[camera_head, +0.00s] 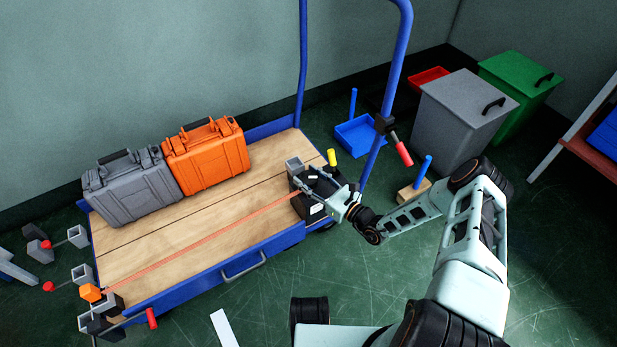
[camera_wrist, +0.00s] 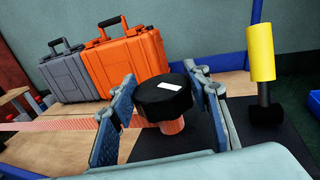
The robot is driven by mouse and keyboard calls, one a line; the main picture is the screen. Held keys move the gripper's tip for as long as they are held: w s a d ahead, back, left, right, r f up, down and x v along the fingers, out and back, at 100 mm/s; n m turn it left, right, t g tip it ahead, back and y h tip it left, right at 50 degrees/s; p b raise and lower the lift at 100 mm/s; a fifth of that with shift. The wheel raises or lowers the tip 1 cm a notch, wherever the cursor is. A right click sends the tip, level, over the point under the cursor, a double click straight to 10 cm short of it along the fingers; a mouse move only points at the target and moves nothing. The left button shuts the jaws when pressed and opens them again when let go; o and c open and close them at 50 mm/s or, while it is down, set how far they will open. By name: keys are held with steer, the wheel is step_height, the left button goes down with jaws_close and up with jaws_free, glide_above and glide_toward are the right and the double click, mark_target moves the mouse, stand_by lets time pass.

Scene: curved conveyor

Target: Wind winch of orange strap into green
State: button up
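The orange strap (camera_head: 210,235) runs taut across the cart's deck from an orange block (camera_head: 90,292) at the front left corner to a dark winch (camera_head: 310,208) at the right end. It also shows in the wrist view (camera_wrist: 60,122). In the wrist view a black round knob (camera_wrist: 163,99) with a white mark sits on an orange cylinder (camera_wrist: 172,126). My gripper (camera_wrist: 163,78) has its fingers apart, one on each side of the knob; firm contact is not clear. In the head view my gripper (camera_head: 322,184) is over the winch. I see no green mark on the winch.
A yellow handle (camera_wrist: 261,52) stands right of my gripper. Grey (camera_head: 132,187) and orange (camera_head: 207,155) cases stand on the deck (camera_head: 150,258). The cart's blue push bar (camera_head: 389,75) rises behind. Grey (camera_head: 460,120) and green (camera_head: 520,80) bins stand at the back right.

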steer(key=c, duration=0.3)
steer(key=shift+c, duration=0.2)
steer(key=shift+r+m+t+h+p, duration=0.15)
steer(key=shift+m+t+h+p, duration=0.15)
steer(key=shift+t+p, duration=0.15)
steer(key=shift+r+m+t+h+p, duration=0.1)
steer(key=shift+m+t+h+p, duration=0.45)
steer(key=shift+p, duration=0.4)
steer(key=shift+s+m+t+h+p, duration=0.1)
steer(key=shift+m+t+h+p, duration=0.6)
steer(key=shift+h+p, duration=0.25)
steer(key=m+h, duration=0.1)
steer(key=m+t+h, duration=0.1)
steer(key=h, duration=0.1)
steer(key=shift+a+f, duration=0.1)
steer(key=shift+f, duration=0.2)
steer(key=shift+m+t+h+b, duration=0.45)
steer(key=shift+m+t+h, duration=0.25)
steer(key=shift+m+h, duration=0.6)
steer(key=shift+h, duration=0.3)
